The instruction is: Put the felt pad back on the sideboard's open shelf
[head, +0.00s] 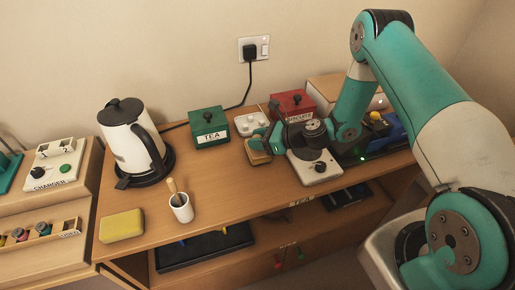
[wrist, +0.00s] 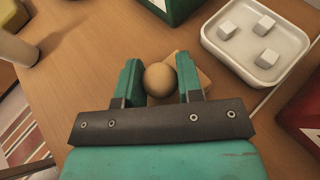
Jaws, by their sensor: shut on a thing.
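My gripper (head: 262,141) is over the sideboard top, in front of the small white tray. In the wrist view its two teal fingers (wrist: 160,76) are shut on the round tan knob (wrist: 161,84) of a flat, square tan pad. This pad (head: 257,157) fits the felt pad best; part of it is hidden by the fingers and knob. I cannot tell whether its underside touches the wooden top. The sideboard's open shelf (head: 258,240) is below the top, at the front, and holds a black tray (head: 205,250) on its left.
A green TEA box (head: 209,126), a kettle (head: 130,140), a white cup (head: 181,208) and a yellow block (head: 122,225) stand to the left. The white tray (wrist: 240,50) holds white cubes. A red box (head: 293,104) and a white device (head: 316,166) are close on the right.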

